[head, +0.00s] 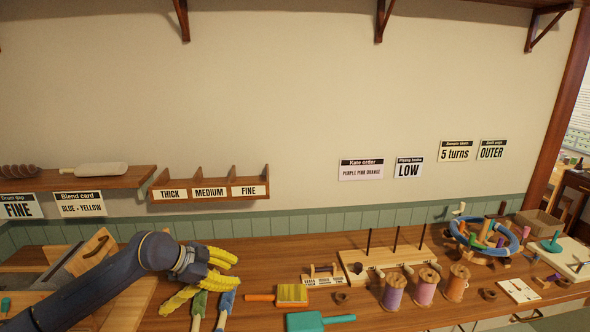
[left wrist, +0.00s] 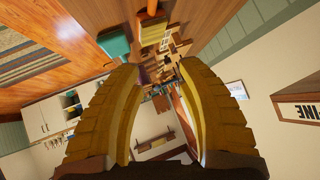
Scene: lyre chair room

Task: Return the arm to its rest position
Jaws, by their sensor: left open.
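My left gripper (head: 232,268) is at the end of the dark blue arm that comes in from the left of the head view. Its yellow fingers point right, above the left part of the wooden workbench (head: 260,252). In the left wrist view the two yellow fingers (left wrist: 158,68) stand apart with nothing held between them. Just below the gripper lie a yellow lumpy piece (head: 180,298), a green one (head: 198,304) and a blue one (head: 226,302). I cannot tell whether the fingers touch them. My right gripper is not in view.
An orange-handled brush (head: 291,294) and a teal-handled tool (head: 315,321) lie right of the gripper. Purple (head: 393,291), pink (head: 426,287) and orange (head: 457,284) spools stand farther right, by a pegged wooden rack (head: 362,279). A labelled wall shelf (head: 210,191) hangs behind the gripper.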

